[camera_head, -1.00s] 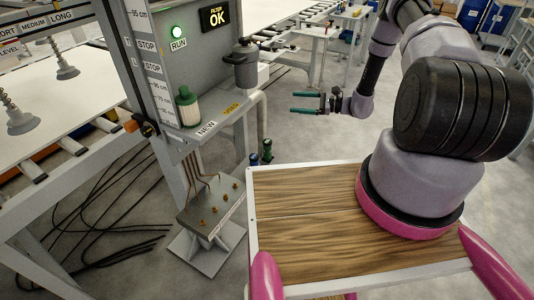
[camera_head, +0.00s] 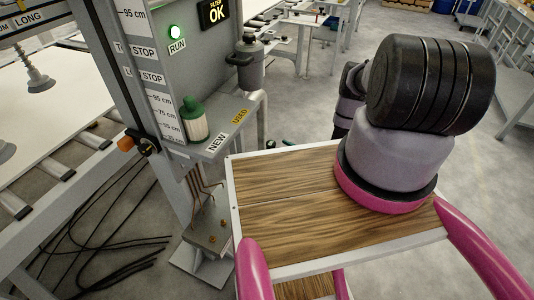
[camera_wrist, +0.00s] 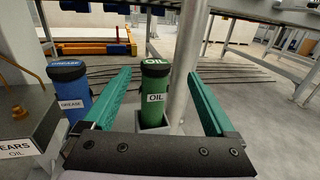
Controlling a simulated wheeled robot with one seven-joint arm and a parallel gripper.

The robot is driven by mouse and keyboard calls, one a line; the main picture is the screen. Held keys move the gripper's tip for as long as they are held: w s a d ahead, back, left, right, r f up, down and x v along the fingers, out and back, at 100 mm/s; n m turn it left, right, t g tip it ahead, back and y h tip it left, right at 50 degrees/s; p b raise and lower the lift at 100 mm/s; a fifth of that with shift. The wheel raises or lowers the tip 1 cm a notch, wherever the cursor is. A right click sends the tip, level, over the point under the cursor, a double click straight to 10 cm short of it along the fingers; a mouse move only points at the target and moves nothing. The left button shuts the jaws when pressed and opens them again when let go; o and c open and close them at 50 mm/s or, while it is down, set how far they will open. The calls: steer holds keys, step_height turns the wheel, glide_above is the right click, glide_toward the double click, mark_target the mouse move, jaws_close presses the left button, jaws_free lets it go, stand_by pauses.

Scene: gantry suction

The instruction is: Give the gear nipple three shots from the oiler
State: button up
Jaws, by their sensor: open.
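The green oiler (camera_wrist: 155,95), labelled OIL, stands upright in a grey holder in the wrist view. My gripper (camera_wrist: 160,74) is open, with one green finger on each side of the oiler and visible gaps between. A blue canister (camera_wrist: 70,95), labelled GREASE, stands left of my left finger. The plate with a GEARS OIL label (camera_wrist: 18,142) is at the left edge of the wrist view. In the head view the nipple block (camera_head: 208,238) shows brass nipples, partly covered by my deck; which is the gear nipple cannot be told there. My gripper is mostly hidden there.
A grey post (camera_wrist: 188,60) rises close behind the oiler, near my right finger. The filter stand (camera_head: 205,150) with its NEW and USED shelf is left of my deck. Black cables lie on the floor. Open floor is at the right.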

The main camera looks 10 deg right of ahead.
steer(key=x, duration=0.3)
steer(key=shift+w+a, duration=0.25)
steer(key=shift+f+x, duration=0.2)
steer(key=shift+x, duration=2.5)
steer(key=shift+s+a, duration=0.15)
steer(key=shift+a, duration=0.05)
jaws_close()
